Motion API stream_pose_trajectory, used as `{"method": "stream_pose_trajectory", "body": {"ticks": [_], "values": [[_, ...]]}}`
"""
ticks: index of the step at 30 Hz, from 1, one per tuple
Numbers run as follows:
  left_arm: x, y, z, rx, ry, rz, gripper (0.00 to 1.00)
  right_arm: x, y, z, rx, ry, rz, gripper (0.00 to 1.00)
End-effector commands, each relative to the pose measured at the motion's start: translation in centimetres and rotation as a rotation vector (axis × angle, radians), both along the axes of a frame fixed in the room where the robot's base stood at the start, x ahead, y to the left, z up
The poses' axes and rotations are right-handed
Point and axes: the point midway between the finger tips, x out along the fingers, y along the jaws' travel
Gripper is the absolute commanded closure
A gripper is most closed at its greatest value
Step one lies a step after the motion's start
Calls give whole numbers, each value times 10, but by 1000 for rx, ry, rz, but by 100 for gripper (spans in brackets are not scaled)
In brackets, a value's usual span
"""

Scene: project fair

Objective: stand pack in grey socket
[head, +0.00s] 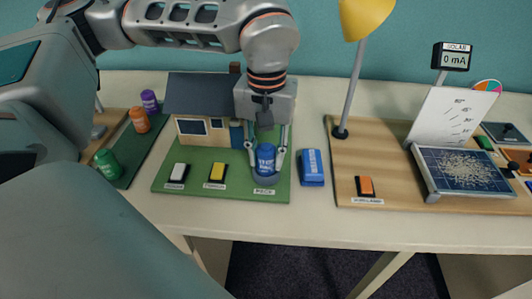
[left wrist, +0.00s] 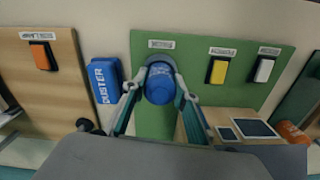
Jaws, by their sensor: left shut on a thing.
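My left gripper (head: 267,158) is shut on the blue pack (head: 265,157), a short cylinder with white lettering, and holds it about upright. The pack is at the grey socket (head: 265,180) near the front right of the green house board. The socket's rim shows just below the pack; I cannot tell whether the pack is fully seated. In the left wrist view the pack (left wrist: 160,86) sits between the two fingers, with a grey edge of the socket (left wrist: 161,60) beyond it. My right gripper is not in view.
A blue duster (head: 312,167) lies close to the right of the gripper. The model house (head: 204,110) stands behind left. White (head: 179,171) and yellow (head: 217,173) switches are left of the socket. A lamp (head: 352,90) rises at right.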

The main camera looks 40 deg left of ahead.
Motion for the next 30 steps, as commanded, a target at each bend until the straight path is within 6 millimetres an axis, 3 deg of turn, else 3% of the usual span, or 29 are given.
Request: {"method": "stream_pose_trajectory", "body": {"ticks": [30], "values": [[0,0,-7,1,1,0,98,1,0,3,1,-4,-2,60]]}}
